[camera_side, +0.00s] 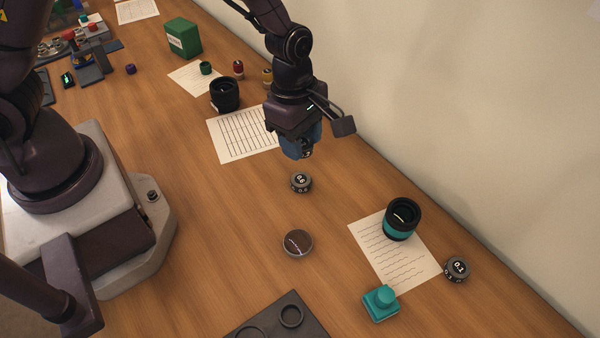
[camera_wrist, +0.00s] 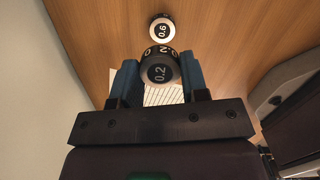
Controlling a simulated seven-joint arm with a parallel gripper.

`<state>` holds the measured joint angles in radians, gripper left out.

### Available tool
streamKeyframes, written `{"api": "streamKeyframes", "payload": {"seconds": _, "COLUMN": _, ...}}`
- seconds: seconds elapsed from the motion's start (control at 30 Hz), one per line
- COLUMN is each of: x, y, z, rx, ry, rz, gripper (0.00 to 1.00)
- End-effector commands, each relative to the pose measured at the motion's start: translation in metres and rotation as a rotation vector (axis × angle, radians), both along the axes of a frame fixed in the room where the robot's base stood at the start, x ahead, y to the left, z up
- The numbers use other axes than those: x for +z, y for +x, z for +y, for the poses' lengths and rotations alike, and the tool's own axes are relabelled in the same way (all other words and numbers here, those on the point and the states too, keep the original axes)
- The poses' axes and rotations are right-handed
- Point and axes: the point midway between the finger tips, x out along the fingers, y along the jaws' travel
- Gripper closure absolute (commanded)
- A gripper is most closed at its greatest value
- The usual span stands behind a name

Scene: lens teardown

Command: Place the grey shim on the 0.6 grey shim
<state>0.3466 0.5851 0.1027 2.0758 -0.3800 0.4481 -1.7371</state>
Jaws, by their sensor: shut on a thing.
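The 0.6 grey shim (camera_side: 301,183) stands upright on the wooden table, just below my gripper in the side picture. The wrist view shows it (camera_wrist: 162,28) beyond the held shim, apart from it. The held shim is above the table.
Another black barrel (camera_side: 225,95) stands behind. A wall runs along the right.

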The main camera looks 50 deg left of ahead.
Motion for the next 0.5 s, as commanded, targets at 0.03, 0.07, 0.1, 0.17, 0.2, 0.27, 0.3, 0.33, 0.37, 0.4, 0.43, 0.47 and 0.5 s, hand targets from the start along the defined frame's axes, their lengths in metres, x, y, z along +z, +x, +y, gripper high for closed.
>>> {"api": "streamKeyframes", "payload": {"seconds": 0.03, "x": -0.008, "y": -0.001, "z": 0.001, "rx": 0.016, "ry": 0.001, "rz": 0.007, "gripper": 0.83}}
{"api": "streamKeyframes", "payload": {"seconds": 0.07, "x": -0.013, "y": -0.001, "z": 0.001, "rx": 0.021, "ry": 0.001, "rz": 0.008, "gripper": 0.83}}
{"api": "streamKeyframes", "payload": {"seconds": 0.1, "x": -0.020, "y": -0.001, "z": 0.001, "rx": 0.024, "ry": 0.001, "rz": 0.009, "gripper": 0.83}}
{"api": "streamKeyframes", "payload": {"seconds": 0.17, "x": -0.030, "y": -0.001, "z": 0.001, "rx": 0.026, "ry": 0.001, "rz": 0.010, "gripper": 0.83}}
{"api": "streamKeyframes", "payload": {"seconds": 0.2, "x": -0.035, "y": -0.001, "z": 0.001, "rx": 0.025, "ry": 0.001, "rz": 0.009, "gripper": 0.83}}
{"api": "streamKeyframes", "payload": {"seconds": 0.27, "x": -0.040, "y": -0.001, "z": 0.001, "rx": 0.023, "ry": 0.000, "rz": 0.007, "gripper": 0.83}}
{"api": "streamKeyframes", "payload": {"seconds": 0.3, "x": -0.043, "y": -0.001, "z": 0.001, "rx": 0.022, "ry": 0.000, "rz": 0.006, "gripper": 0.83}}
{"api": "streamKeyframes", "payload": {"seconds": 0.33, "x": -0.047, "y": -0.001, "z": 0.001, "rx": 0.023, "ry": 0.000, "rz": 0.007, "gripper": 0.83}}
{"api": "streamKeyframes", "payload": {"seconds": 0.37, "x": -0.051, "y": -0.001, "z": 0.001, "rx": 0.023, "ry": 0.000, "rz": 0.008, "gripper": 0.83}}
{"api": "streamKeyframes", "payload": {"seconds": 0.4, "x": -0.057, "y": -0.001, "z": 0.001, "rx": 0.023, "ry": 0.000, "rz": 0.007, "gripper": 0.83}}
{"api": "streamKeyframes", "payload": {"seconds": 0.43, "x": -0.061, "y": -0.001, "z": 0.001, "rx": 0.022, "ry": 0.000, "rz": 0.009, "gripper": 0.83}}
{"api": "streamKeyframes", "payload": {"seconds": 0.47, "x": -0.065, "y": -0.001, "z": 0.001, "rx": 0.022, "ry": 0.000, "rz": 0.008, "gripper": 0.83}}
{"api": "streamKeyframes", "payload": {"seconds": 0.5, "x": -0.071, "y": -0.001, "z": 0.001, "rx": 0.022, "ry": 0.001, "rz": 0.008, "gripper": 0.83}}
